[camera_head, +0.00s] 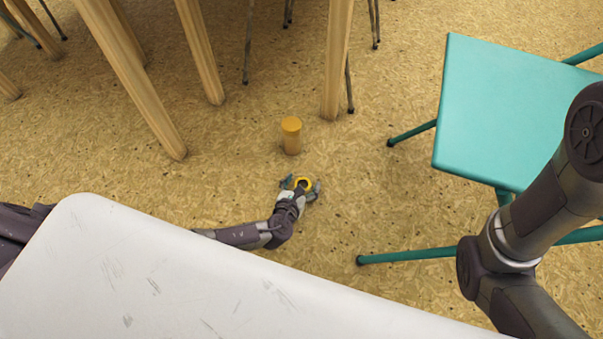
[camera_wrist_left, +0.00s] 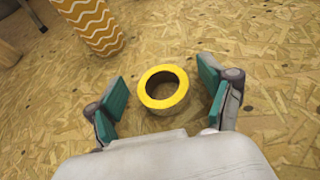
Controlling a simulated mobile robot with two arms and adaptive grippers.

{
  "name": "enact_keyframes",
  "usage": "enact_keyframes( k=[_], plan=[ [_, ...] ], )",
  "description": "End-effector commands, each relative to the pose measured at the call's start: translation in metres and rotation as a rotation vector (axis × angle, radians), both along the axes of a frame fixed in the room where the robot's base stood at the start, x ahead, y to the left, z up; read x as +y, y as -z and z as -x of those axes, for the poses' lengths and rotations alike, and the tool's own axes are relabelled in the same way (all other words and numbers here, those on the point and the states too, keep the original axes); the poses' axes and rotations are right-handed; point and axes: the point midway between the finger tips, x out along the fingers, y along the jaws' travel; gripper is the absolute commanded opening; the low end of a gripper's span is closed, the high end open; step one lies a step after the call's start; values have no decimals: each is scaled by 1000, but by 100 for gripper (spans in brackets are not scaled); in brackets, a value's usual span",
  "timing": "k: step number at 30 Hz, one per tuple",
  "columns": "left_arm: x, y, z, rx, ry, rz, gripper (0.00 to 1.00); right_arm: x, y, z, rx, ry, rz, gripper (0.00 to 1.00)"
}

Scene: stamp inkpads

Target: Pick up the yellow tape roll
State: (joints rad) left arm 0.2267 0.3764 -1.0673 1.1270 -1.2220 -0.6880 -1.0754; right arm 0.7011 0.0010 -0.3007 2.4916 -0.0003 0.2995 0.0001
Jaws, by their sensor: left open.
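The yellow tape roll (camera_wrist_left: 181,80) lies flat on the floor in the left wrist view, with its hole facing up. It also shows in the head view as a small yellow ring (camera_head: 309,183), partly hidden by my gripper. My left gripper (camera_wrist_left: 163,95) is open, with one teal-padded finger on each side of the roll and gaps between. In the head view the left gripper (camera_head: 300,186) is low over the floor. My right arm shows at the right of the head view, but its gripper is out of frame.
A patterned orange-yellow cylinder (camera_head: 291,138) stands upright just beyond the roll and also shows in the wrist view (camera_wrist_left: 92,22). A teal chair (camera_head: 500,110) stands to the right. Wooden table legs (camera_head: 338,60) are behind. A white surface (camera_head: 150,270) fills the front left.

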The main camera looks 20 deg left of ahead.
Motion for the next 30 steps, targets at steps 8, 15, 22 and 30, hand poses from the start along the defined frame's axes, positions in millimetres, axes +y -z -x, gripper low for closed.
enact_keyframes(
  k=[8,15,22,30],
  plan=[
    [-2,1,1,1,1,0,76,-1,1,3,-7,-1,-2,54],
    [-1,1,1,1,1,0,36,-2,1,8,-15,-3,-4,54],
    [-1,1,1,1,1,0,32,-2,1,6,-11,-3,-4,54],
    [-1,-10,1,1,1,1,32,-1,-9,3,-6,-2,-2,54]
  ],
)
